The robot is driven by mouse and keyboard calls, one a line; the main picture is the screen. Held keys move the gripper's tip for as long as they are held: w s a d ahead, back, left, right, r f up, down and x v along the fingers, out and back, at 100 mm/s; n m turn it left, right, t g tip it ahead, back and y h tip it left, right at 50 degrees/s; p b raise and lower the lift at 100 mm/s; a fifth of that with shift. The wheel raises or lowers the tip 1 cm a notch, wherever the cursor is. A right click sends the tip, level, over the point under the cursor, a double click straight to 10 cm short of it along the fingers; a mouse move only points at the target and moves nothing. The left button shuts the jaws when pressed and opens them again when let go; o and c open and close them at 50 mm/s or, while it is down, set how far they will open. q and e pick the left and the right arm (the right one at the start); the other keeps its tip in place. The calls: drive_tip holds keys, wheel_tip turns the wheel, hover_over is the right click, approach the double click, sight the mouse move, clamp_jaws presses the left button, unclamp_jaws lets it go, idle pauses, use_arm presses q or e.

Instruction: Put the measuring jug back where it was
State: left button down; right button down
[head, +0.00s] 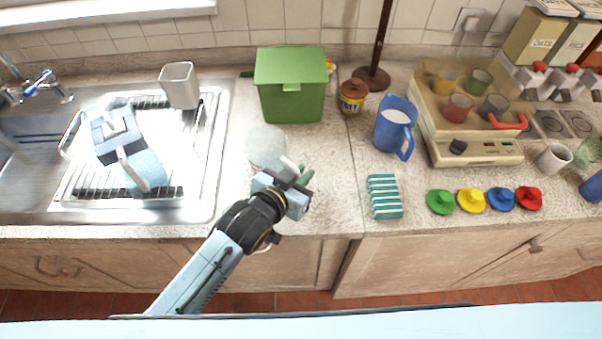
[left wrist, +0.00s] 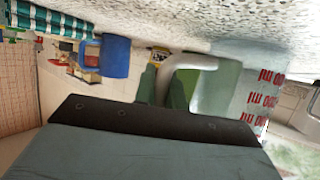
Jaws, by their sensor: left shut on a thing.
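The measuring jug (head: 267,143) is clear and hard to see against the counter, in front of the green bin. In the left wrist view the jug (left wrist: 256,98) shows red volume marks, and its whitish handle (left wrist: 198,62) is at the fingers. My left gripper (head: 290,180) is shut on the jug at its near side. The jug looks upright and close to the counter; I cannot tell whether its base touches it. My right gripper is not in view.
The green bin (head: 290,88), brown-lidded jar (head: 353,96) and blue jug (head: 388,133) stand behind and right. A striped teal item (head: 384,196) lies right of the gripper. The sink drainer (head: 205,150) is left. Bare counter (head: 335,160) lies between.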

use_arm(q)
drive_tip(key=c, duration=1.5)
unclamp_jaws()
drive_tip(key=shift+f, duration=0.1)
drive_tip(key=shift+o, duration=0.2)
drive_tip(key=shift+s+r, duration=0.1)
drive_tip(key=shift+r, duration=0.1)
drive_tip(key=v, duration=1.2)
drive_tip(key=shift+p, duration=0.45)
drive_tip(key=shift+f, duration=0.1)
